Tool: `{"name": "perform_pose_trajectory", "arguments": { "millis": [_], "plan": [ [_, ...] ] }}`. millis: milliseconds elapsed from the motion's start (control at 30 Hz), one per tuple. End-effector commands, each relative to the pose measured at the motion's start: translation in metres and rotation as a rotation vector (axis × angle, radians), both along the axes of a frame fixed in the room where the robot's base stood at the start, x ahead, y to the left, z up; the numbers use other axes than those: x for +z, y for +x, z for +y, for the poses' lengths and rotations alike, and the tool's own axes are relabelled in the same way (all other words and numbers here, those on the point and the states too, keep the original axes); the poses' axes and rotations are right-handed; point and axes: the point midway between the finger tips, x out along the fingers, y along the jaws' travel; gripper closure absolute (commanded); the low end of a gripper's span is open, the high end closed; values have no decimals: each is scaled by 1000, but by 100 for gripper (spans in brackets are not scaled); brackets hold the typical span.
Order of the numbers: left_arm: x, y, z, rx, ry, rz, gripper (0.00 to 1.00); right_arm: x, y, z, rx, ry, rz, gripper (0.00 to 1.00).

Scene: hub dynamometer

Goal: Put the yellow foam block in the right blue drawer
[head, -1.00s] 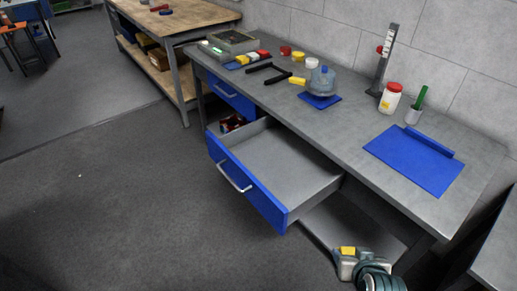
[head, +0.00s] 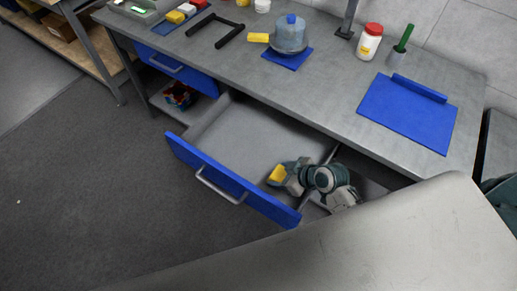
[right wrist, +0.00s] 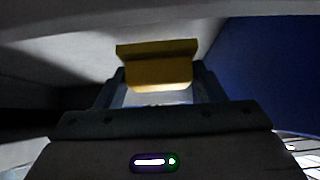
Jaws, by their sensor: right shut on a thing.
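The right blue drawer (head: 225,180) is pulled open from the grey workbench, with a bare grey floor inside. My right gripper (head: 284,177) is over the right part of this drawer, shut on the yellow foam block (head: 276,174). In the right wrist view the yellow foam block (right wrist: 157,72) sits between the fingertips, with the drawer's blue front wall (right wrist: 270,75) to the right. I cannot tell whether the block touches the drawer floor. My left gripper is not in view.
The left blue drawer (head: 175,68) is shut. A pale grey surface covers the lower right.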

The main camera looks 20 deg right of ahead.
Motion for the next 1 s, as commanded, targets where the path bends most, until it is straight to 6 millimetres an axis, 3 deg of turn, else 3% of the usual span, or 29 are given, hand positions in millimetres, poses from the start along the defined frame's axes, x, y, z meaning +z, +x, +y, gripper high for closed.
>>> {"name": "perform_pose_trajectory", "arguments": {
  "millis": [233, 500, 600, 800, 1000],
  "plan": [
    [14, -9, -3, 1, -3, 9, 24, 0, 57, 1, 4, 4, -6, 60],
    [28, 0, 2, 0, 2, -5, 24, -7, 127, 2, 4, 3, -4, 60],
    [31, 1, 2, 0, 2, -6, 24, -11, 144, 2, 4, 3, -3, 60],
    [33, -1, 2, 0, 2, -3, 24, -16, 158, 2, 4, 3, -1, 60],
    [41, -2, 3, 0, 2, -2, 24, -41, 157, 2, 4, 2, 1, 60]
  ]
}}
